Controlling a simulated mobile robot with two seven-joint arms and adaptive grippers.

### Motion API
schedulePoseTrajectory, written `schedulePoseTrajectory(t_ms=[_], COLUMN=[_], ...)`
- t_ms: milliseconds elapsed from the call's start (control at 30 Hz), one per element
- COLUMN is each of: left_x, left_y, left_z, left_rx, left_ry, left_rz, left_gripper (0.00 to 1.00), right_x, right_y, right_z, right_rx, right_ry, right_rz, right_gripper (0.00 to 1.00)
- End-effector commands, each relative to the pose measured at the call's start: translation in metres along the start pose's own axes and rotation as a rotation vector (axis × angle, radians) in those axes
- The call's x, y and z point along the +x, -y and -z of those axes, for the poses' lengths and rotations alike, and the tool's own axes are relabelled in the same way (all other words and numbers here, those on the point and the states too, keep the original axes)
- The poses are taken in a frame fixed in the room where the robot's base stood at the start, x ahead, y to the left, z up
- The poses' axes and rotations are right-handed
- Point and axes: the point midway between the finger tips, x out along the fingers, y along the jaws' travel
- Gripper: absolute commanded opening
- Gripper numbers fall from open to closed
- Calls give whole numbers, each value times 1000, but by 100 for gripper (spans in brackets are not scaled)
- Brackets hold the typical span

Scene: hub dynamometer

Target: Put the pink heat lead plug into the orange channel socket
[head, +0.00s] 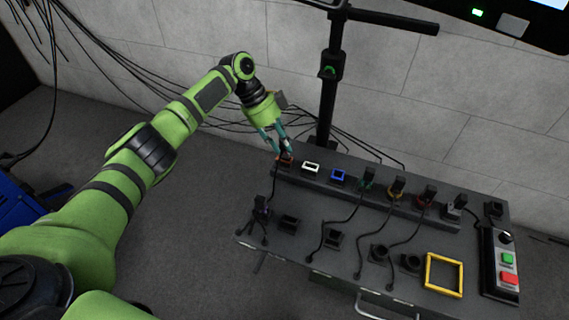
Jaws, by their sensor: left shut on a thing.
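My left gripper (283,147) comes down at the left end of the raised back row of sockets. Its teal fingers are shut on a small dark plug, most of which they hide; I take it for the pink heat lead plug, though no pink shows. The orange channel socket (285,161) is right below the fingertips, at the left end of the row. The plug is at or just over this socket; I cannot tell whether it is seated. My right gripper is not in view.
The white socket (311,168) and blue socket (338,176) beside it look empty. Dark plugs with leads stand in sockets farther right. Black holders and cables cover the bench front, with a yellow frame (443,274) and a button box (500,264) at right. A black post (329,90) rises behind.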

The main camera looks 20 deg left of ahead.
Motion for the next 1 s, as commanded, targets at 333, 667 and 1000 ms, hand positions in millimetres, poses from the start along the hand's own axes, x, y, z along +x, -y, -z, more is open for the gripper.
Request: schedulePoseTrajectory(t_ms=[333, 667, 1000], left_x=[10, 19, 19], left_y=[0, 0, 0], left_z=[-6, -10, -10], left_rx=[-1, 0, 0], left_ry=[0, 0, 0], left_rz=[0, 0, 0], left_gripper=[0, 0, 56], right_x=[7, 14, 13], right_y=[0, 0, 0], right_z=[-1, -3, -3], right_rx=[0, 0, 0], right_ry=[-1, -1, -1], right_rz=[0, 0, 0], right_gripper=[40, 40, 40])
